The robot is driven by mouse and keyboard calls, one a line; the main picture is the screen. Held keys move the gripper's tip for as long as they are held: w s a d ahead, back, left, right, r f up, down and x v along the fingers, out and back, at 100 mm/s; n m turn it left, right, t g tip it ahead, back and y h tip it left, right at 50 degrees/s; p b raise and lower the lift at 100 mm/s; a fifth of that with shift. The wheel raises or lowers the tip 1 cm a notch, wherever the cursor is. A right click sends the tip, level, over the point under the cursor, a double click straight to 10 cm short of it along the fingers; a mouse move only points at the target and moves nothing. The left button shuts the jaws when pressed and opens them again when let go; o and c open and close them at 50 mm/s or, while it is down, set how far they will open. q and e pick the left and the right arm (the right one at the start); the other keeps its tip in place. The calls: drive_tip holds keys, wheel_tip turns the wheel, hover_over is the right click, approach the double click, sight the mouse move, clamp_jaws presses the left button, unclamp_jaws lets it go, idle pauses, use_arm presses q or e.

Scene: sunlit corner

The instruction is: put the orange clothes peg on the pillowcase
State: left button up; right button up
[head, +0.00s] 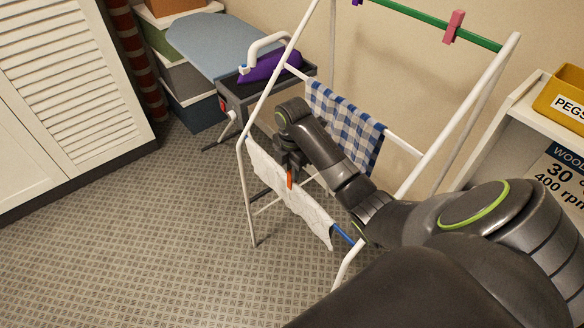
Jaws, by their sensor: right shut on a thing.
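My right arm comes in from the lower right and reaches over the drying rack (244,185). My right gripper (289,172) is shut on the orange clothes peg (290,180), which points down. The peg is at the white pillowcase (300,206), which hangs over the rack's lower front rail. The peg overlaps the cloth's upper edge in the picture. I cannot tell whether it touches or grips the cloth. My left gripper is not in view.
A blue checked cloth (342,120) hangs on the rail behind. A pink peg (453,27) sits on the green top rail (400,12). An ironing board (205,42) and a purple iron (262,66) stand behind. A yellow pegs box (562,98) is at right. The floor at left is clear.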

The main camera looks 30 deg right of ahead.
drive_tip(key=shift+f, duration=0.7)
drive_tip(key=o, duration=0.8)
wheel_tip(320, 180, up, 7)
drive_tip(key=p, duration=0.8)
drive_tip(key=shift+r, duration=0.1)
drive_tip(key=shift+s, duration=0.1)
